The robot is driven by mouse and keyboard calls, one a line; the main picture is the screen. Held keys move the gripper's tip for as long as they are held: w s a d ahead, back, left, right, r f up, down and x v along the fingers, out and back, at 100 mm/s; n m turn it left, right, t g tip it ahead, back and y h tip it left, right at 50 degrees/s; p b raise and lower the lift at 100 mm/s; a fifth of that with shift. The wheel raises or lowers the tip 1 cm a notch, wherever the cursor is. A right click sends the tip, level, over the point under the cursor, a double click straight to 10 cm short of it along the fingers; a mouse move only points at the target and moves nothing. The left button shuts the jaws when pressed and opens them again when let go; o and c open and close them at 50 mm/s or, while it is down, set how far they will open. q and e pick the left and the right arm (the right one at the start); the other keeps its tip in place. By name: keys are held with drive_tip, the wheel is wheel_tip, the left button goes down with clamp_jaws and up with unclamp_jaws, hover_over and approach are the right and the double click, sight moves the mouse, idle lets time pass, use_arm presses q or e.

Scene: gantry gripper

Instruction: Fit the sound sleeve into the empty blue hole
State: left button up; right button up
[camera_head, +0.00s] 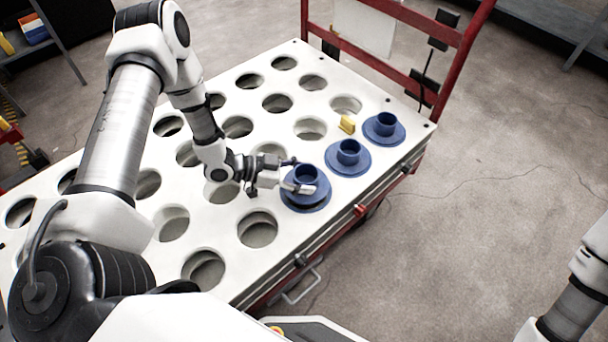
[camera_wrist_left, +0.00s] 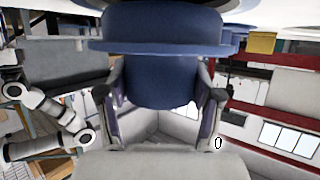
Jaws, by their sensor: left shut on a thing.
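My left gripper (camera_head: 302,186) is shut on a blue flanged sleeve (camera_head: 306,173), gripping its upright collar. In the left wrist view, the two fingers (camera_wrist_left: 160,105) close on both sides of the sleeve's collar (camera_wrist_left: 160,80), with its wide flange beyond them. In the head view, the held sleeve is upright over a blue-rimmed hole (camera_head: 318,210) near the table's front edge. A dark gap shows between flange and rim, so the sleeve appears raised above it. The hole's inside is hidden. My right gripper is out of frame.
Two more blue flanged sleeves, a middle one (camera_head: 348,158) and a far one (camera_head: 385,129), sit along the same edge. A small yellow block (camera_head: 347,124) stands near them. The white table (camera_head: 297,52) has many plain holes. A red frame (camera_head: 463,60) rises behind.

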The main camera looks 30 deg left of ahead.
use_arm(q)
drive_tip(key=shift+f, duration=0.1)
drive_tip(key=shift+f+b, duration=0.25)
drive_tip(key=shift+b, duration=0.05)
drive_tip(key=shift+r+p, duration=0.4)
drive_tip(key=shift+p, duration=0.1)
drive_tip(key=shift+p, duration=0.4)
idle(1.1)
drive_tip(key=shift+f, duration=0.35)
drive_tip(key=shift+r, duration=0.1)
drive_tip(key=shift+r, duration=0.25)
idle(0.3)
